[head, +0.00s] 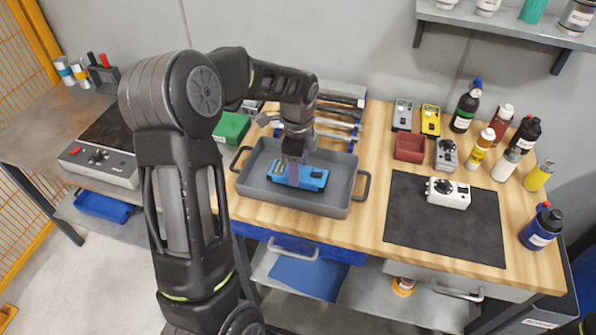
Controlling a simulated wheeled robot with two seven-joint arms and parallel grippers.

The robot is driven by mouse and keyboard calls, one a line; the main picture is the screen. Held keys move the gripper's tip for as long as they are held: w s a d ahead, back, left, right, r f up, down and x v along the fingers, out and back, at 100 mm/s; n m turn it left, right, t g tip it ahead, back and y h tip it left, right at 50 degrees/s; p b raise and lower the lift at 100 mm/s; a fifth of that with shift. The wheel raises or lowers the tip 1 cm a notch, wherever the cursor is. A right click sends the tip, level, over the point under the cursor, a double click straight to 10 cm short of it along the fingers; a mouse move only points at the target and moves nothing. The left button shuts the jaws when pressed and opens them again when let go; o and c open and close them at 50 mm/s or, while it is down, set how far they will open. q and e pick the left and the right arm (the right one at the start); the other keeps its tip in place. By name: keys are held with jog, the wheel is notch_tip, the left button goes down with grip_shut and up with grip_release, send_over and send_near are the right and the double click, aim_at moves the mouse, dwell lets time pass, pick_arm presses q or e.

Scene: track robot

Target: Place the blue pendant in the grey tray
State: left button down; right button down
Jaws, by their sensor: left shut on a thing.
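The blue pendant (314,179) is in the grey tray (334,207), near the middle of its floor. My left gripper (295,176) comes down from above into the tray and is shut on the blue pendant. Whether the pendant rests fully on the tray floor is hard to tell. My right gripper is not in view.
Right of the tray lies a black mat (420,235) with a white device (447,193). A green box (231,127) stands left of the tray. The wood between tray and mat is clear.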

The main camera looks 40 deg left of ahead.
pick_arm(q)
jog(key=shift+f, duration=1)
jog(key=shift+f, duration=0.15)
jog(key=c, duration=0.6)
grip_release()
notch_tip(320, 180, up, 12)
jog(key=shift+r+b, duration=0.2)
jog(key=shift+b, duration=0.35)
